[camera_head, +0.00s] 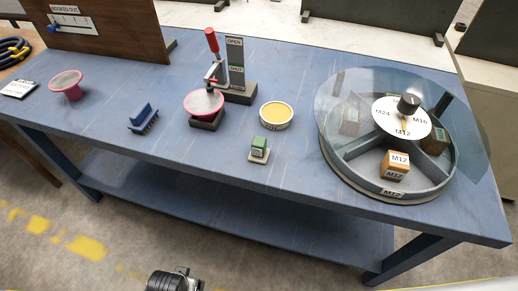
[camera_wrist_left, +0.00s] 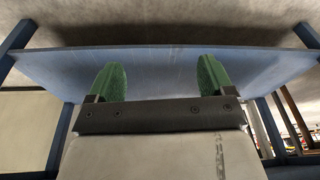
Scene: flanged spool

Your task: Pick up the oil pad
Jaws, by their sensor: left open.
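A small green block with a pale label on a light base (camera_head: 259,149) stands near the front edge of the blue table. Behind it is a white round dish with a yellow, pad-like filling (camera_head: 276,115). I cannot tell for sure which of them is the oil pad. My left gripper (camera_wrist_left: 157,78) is open and empty in the left wrist view, its green fingers apart, with a blue flat surface beyond. A dark piece of my own arm shows at the bottom edge of the head view, in front of the table. My right gripper is not identifiable.
A clamp with a red handle (camera_head: 212,42) holds a pink-topped spool (camera_head: 204,103). Another pink spool (camera_head: 66,84) and a blue brush-like block (camera_head: 144,118) stand left. A clear-covered round carousel (camera_head: 452,163) fills the right. The table's front middle is clear.

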